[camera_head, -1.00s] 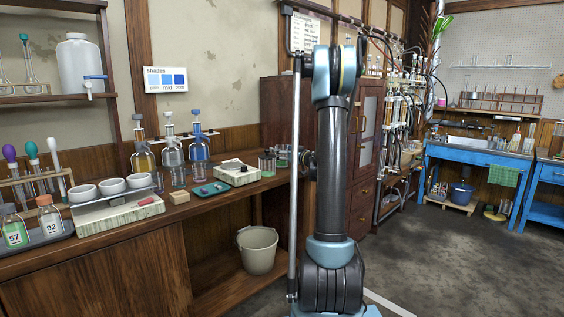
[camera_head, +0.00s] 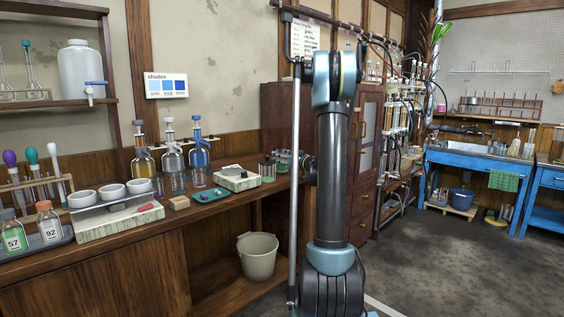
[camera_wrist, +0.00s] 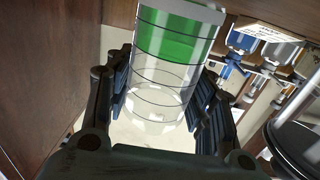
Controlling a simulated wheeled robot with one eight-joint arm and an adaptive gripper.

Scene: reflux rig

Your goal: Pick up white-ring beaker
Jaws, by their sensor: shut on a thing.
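In the wrist view, a clear glass beaker (camera_wrist: 160,75) with dark lines around it stands between the two fingers. It has a broad green band, seemingly liquid, at the picture's upper end and a broken whitish ring toward the lower end. My gripper (camera_wrist: 165,97) is shut on this beaker, with a dark finger along each side. A small greenish beaker (camera_head: 267,170) stands on the counter's right part. Which beaker there is the held one I cannot tell.
The wooden counter (camera_head: 130,247) also bears a teal tray (camera_head: 209,195), a white-topped device (camera_head: 238,178), stoppered bottles (camera_head: 171,158) and white bowls (camera_head: 112,190). A dark cabinet stands behind my arm. A bucket (camera_head: 257,257) sits below; the floor at right is open.

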